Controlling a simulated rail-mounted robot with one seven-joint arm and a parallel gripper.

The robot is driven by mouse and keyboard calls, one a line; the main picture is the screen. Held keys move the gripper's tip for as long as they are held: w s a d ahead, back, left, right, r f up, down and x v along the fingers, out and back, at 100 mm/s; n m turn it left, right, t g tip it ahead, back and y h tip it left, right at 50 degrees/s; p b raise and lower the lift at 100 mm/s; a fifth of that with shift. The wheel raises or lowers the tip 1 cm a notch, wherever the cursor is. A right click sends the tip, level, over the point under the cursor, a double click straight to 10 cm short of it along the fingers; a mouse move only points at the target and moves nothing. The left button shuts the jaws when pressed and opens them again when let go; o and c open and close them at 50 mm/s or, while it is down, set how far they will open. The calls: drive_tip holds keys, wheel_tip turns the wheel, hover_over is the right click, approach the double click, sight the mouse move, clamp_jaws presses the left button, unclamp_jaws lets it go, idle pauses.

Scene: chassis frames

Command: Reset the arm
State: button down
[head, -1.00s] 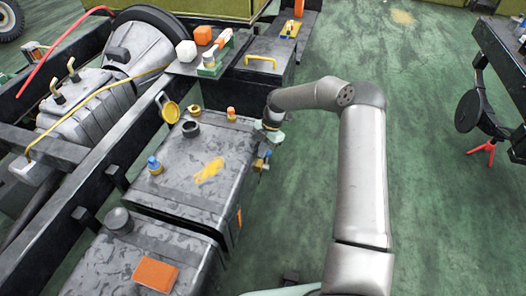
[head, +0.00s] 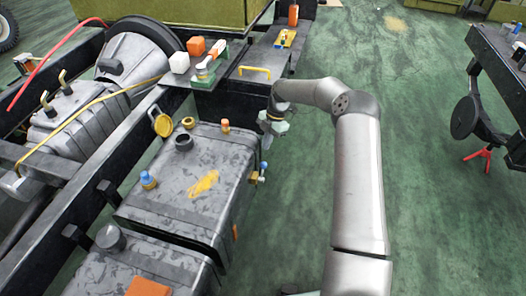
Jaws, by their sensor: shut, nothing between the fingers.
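My arm (head: 358,180) rises from the bottom of the head view, bends at the elbow and reaches left. My gripper (head: 268,143) hangs at its end, pointing down, just right of the grey tank's far right corner. It looks shut and I see nothing in it. The fingertips are small and partly hard to make out. The grey tank (head: 170,208) has an open filler neck (head: 184,142), a yellow cap (head: 161,124) standing open, and a blue-topped fitting (head: 148,180). A small valve with a blue knob (head: 263,167) sits on its right side, below my gripper.
A second tank (head: 185,272) with an orange block (head: 148,287) is at the bottom left. A shelf (head: 178,84) with small items lies beyond, beside a box with a yellow handle (head: 255,70). Green floor (head: 430,210) is clear to the right, up to a dark frame (head: 495,75).

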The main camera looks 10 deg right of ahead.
drive_tip(key=shift+w+d+r, duration=0.45)
drive_tip(key=shift+w+d, duration=0.05)
drive_tip(key=shift+w, duration=0.2)
drive_tip(key=s+a+r+m+h+p, duration=0.1)
drive_tip(key=s+r+m+h+p, duration=0.3)
drive_tip(key=s+r, duration=0.65)
drive_tip(key=s+a+r+m+p, duration=0.1)
drive_tip(key=s+r+m+p, duration=0.2)
drive_tip(key=s+r+m, duration=0.7)
drive_tip(key=s+d+r+m+t+p, duration=0.1)
drive_tip(key=s+r+m, duration=0.2)
drive_tip(key=s, duration=0.4)
drive_tip(key=s+d+r+m+p, duration=0.1)
drive_tip(key=s+r+m+p, duration=0.1)
drive_tip(key=s, duration=0.5)
drive_tip(key=s+d+r+m+t+y+p, duration=0.1)
drive_tip(key=s+r+m+p, duration=0.1)
drive_tip(key=s+r+m, duration=0.3)
drive_tip(key=shift+s+r+t, duration=0.3)
drive_tip(key=shift+s+r, duration=0.45)
drive_tip(key=shift+s, duration=0.35)
